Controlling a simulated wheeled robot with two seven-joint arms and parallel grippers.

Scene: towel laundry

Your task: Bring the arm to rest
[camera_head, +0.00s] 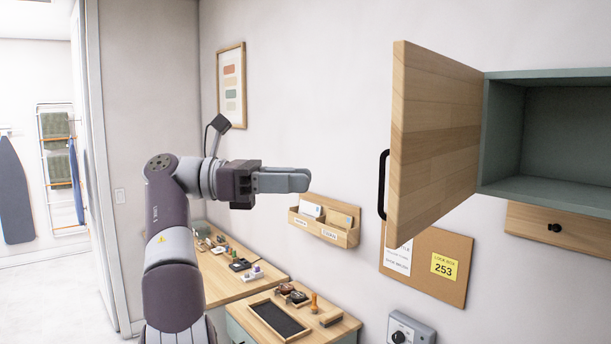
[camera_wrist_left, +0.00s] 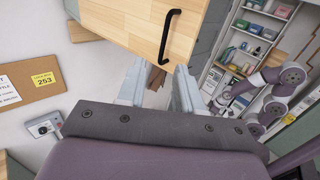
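My left arm (camera_head: 173,255) rises from the bottom of the head view and bends to the right at its elbow. My left gripper (camera_head: 293,181) points right, level, in the air in front of the wall, left of the open cabinet door (camera_head: 432,135). It is apart from the door and its black handle (camera_head: 383,184). In the left wrist view its two fingers (camera_wrist_left: 158,72) stand apart with nothing held between them. My right arm (camera_wrist_left: 290,76) shows at the right of the left wrist view; its gripper is too small and unclear to judge.
The open wall cabinet (camera_head: 557,130) is empty where it shows. Below are a wooden letter holder (camera_head: 340,236), a corkboard (camera_head: 455,282) and a desk with a dark tray (camera_head: 279,320) and small items. Shelves (camera_wrist_left: 246,45) with boxes stand at the right in the wrist view.

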